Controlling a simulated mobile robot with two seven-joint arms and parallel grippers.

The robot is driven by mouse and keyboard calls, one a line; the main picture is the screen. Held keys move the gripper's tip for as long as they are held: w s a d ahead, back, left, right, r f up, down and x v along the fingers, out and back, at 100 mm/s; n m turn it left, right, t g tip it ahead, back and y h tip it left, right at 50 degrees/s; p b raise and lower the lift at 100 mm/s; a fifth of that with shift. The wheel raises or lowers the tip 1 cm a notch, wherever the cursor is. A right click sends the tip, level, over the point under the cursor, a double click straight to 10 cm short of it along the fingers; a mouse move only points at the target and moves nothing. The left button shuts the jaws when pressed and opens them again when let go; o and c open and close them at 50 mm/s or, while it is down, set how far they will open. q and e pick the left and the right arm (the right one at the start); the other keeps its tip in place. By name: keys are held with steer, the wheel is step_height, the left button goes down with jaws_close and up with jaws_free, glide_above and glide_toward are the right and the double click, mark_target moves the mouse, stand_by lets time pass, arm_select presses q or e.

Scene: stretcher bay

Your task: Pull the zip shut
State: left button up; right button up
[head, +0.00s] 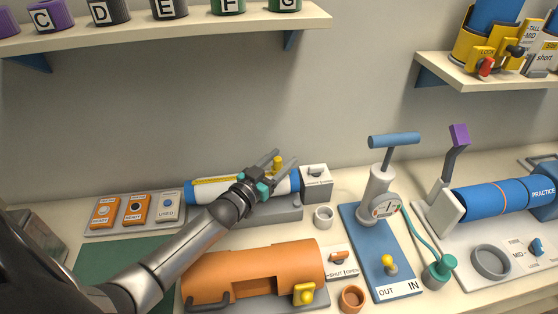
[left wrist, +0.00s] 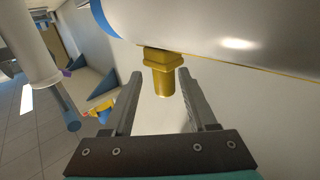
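A white roll (head: 222,197) with blue ends and a yellow zip line along its top lies on a grey base (head: 285,215) at the back of the bench. The yellow zip pull (head: 278,163) stands up near the roll's right end. My left gripper (head: 285,158) is open at the pull. In the left wrist view, the zip pull (left wrist: 163,78) sits between the two fingertips, with a gap visible on each side, and the white roll (left wrist: 235,35) is just beyond. My left gripper and forearm hide part of the roll's middle. My right gripper does not show.
A grey box (head: 316,180) stands at the roll's right end. A small white cup (head: 323,217), an orange cylinder (head: 225,272) and a blue pump board (head: 365,255) are nearby. A card tray (head: 128,223) is left of the roll. A shelf (head: 180,38) hangs above.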

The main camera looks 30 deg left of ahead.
arm_select(q)
steer(key=shift+s+a, duration=0.1)
steer(key=shift+a, duration=0.05)
steer(key=s, duration=0.7)
steer(key=shift+s+a, duration=0.2)
steer(key=shift+a, duration=0.1)
stand_by(0.4)
